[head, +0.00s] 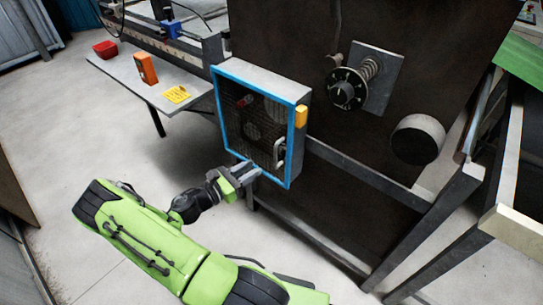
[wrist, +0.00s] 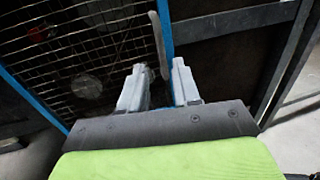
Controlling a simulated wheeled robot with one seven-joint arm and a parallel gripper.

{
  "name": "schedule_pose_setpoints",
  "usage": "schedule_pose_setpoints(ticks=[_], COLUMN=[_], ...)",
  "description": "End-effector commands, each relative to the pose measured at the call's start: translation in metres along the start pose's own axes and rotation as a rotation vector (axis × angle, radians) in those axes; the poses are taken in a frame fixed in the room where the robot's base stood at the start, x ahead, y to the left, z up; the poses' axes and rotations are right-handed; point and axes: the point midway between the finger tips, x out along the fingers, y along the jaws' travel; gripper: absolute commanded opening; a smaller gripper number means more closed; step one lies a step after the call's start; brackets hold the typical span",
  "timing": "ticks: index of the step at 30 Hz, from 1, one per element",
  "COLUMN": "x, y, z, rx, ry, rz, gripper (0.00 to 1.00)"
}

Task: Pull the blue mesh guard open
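The blue-framed mesh guard (head: 236,124) stands upright on the front of a grey box on the dark machine and looks closed. Its pale bar handle (head: 280,152) is at the lower right of the mesh. My gripper (head: 249,169) is just in front of the guard's lower edge, below and left of the handle. In the wrist view the mesh (wrist: 75,60) fills the left, and the handle (wrist: 159,45) rises just beyond my open fingers (wrist: 160,85), in line with the gap. Nothing shows between the fingertips; whether they touch the guard I cannot tell.
A yellow block (head: 301,116) sits on the box's right side. A shelf (head: 190,92) at the left holds an orange block (head: 145,68), a red bin (head: 105,49) and a yellow card (head: 177,94). Steel frame rails (head: 370,173) run to the right. The floor at left is clear.

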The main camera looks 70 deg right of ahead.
Motion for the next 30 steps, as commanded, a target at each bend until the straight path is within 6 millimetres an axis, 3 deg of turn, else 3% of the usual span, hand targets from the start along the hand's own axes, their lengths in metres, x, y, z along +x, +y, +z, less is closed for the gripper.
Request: schedule_pose_setpoints(ticks=[6, 12, 23, 29, 30], x=[0.057, 0.093, 0.103, 0.103, 0.103], y=[-0.002, -0.001, 0.000, 0.000, 0.000], z=[-0.003, -0.003, -0.001, -0.001, -0.001], rx=[0.001, 0.003, 0.002, 0.001, 0.001], ry=[0.001, 0.002, 0.002, 0.002, 0.003], rz=[-0.007, -0.004, 0.000, 0.000, 0.000], gripper=[0.32, 0.32, 0.32, 0.01, 0.00])
